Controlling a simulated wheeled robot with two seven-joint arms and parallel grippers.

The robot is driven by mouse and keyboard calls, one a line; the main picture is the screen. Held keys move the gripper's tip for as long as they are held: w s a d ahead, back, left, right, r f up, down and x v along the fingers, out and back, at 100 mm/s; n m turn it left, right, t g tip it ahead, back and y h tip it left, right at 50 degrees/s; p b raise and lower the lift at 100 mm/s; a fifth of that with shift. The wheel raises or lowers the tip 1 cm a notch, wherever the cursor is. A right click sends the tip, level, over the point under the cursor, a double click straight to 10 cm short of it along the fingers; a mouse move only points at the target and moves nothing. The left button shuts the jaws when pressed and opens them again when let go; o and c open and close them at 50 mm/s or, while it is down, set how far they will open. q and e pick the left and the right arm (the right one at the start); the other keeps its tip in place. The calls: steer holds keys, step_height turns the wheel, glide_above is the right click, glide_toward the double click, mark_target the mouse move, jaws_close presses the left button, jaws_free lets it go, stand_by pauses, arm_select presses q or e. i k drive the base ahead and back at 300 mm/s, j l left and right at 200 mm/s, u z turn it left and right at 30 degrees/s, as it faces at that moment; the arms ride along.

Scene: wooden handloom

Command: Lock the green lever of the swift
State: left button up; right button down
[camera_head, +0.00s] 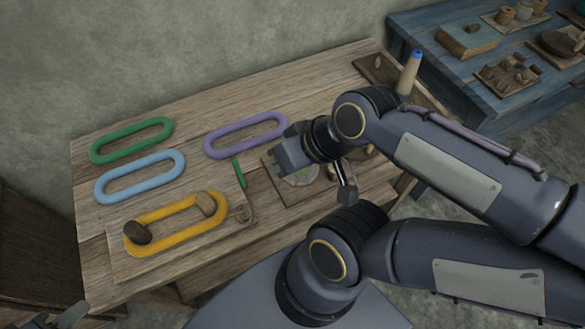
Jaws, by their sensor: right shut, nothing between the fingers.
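The green lever (238,172) is a short thin green bar on the wooden bench, pointing toward the back of the bench. A square wooden piece with a round greenish patch (300,179) lies to its right, partly covered by my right gripper; I cannot tell whether it belongs to the swift. My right gripper (284,158) is shut and empty, to the right of the lever and apart from it. What looks like a bit of my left gripper (70,316) shows at the bottom left edge; its fingers are not clear.
Green (131,140), blue (140,176) and purple (245,135) loops lie on the bench (290,88). A blue-tipped peg (409,72) stands back right. A blue table (450,80) holds small goods.

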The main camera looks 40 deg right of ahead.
mark_target(240, 177)
steer(key=z, duration=0.85)
steer(key=i+l+z, duration=0.1)
steer(key=l, duration=0.35)
steer(key=i+l, duration=0.1)
steer(key=l, duration=0.35)
steer(key=i+l+z, duration=0.15)
steer(key=l, duration=0.35)
steer(key=k, duration=0.05)
